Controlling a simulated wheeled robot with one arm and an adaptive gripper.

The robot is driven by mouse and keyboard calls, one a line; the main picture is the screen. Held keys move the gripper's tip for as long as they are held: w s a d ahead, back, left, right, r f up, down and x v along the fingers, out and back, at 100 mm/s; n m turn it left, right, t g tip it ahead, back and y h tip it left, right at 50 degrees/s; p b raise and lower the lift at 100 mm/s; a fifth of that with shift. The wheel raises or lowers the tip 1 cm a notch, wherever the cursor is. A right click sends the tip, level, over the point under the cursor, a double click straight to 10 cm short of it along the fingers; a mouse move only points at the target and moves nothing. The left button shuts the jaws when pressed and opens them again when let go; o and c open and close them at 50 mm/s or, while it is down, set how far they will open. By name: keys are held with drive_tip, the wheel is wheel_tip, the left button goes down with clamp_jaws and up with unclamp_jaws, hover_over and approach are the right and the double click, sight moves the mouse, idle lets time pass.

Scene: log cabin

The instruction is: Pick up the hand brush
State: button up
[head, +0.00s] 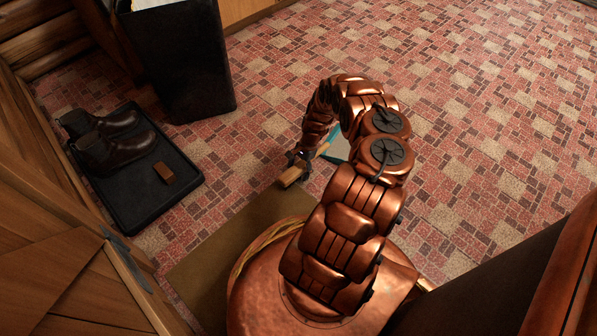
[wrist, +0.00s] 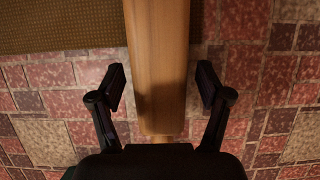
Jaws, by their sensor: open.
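The hand brush, a light wooden piece (wrist: 160,50), runs from the top edge to the lower middle of the wrist view. Its wooden end also shows in the head view (head: 290,177), near the edge of the mat. My gripper (wrist: 161,88) is open, with one dark finger on each side of the wood and visible gaps between. In the head view my gripper (head: 298,160) is low at the wooden end, partly hidden by my arm. Any bristles are out of sight, and I cannot tell the wood's height above the floor.
A brown mat (head: 215,262) lies beside it. A black bin (head: 185,60) stands behind. A teal and white object (head: 338,147) is partly behind my arm. Floor at right is clear.

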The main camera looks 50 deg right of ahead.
sight(297, 168)
drive_tip(key=shift+c, duration=0.3)
clamp_jaws()
drive_tip(key=shift+r+p, duration=0.5)
drive_tip(key=shift+r, duration=0.1)
wheel_tip(297, 168, up, 3)
drive_tip(key=shift+a+f+p, duration=0.1)
drive_tip(key=shift+f+p, duration=0.05)
drive_tip(key=shift+p, duration=0.85)
drive_tip(key=s+p, duration=0.2)
drive_tip(key=s, duration=0.3)
drive_tip(key=s+p, duration=0.1)
drive_tip(key=s, duration=0.4)
drive_tip(key=s+r+p, duration=0.1)
drive_tip(key=s+p, duration=0.1)
drive_tip(key=s, duration=0.4)
drive_tip(key=shift+a+p, duration=0.1)
drive_tip(key=shift+p, duration=0.25)
